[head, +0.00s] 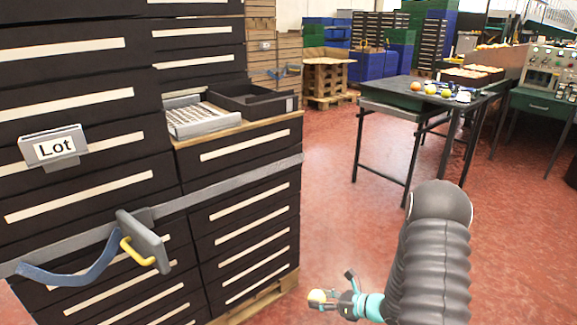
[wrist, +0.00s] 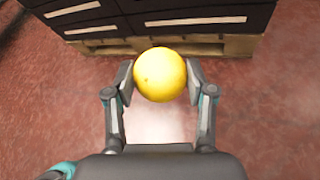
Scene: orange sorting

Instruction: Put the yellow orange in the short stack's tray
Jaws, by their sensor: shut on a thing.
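The yellow orange (wrist: 160,75) is held between the two fingers of my gripper (wrist: 161,82), which is shut on it. In the head view the orange (head: 317,296) and my gripper (head: 335,297) are low at the bottom centre, above the floor and to the right of the short stack's base. The short stack (head: 245,215) is made of black drawers. On its top are a black tray (head: 291,104), open and apparently empty, and a light grey slatted tray (head: 205,121). My gripper is well below that top.
The tall black drawer stack with a "Lot" sign (head: 57,149) stands left. A grey strap with a buckle (head: 143,241) crosses both stacks. A dark table (head: 405,91) with several fruits stands at the back right. Red floor (head: 330,200) is clear between.

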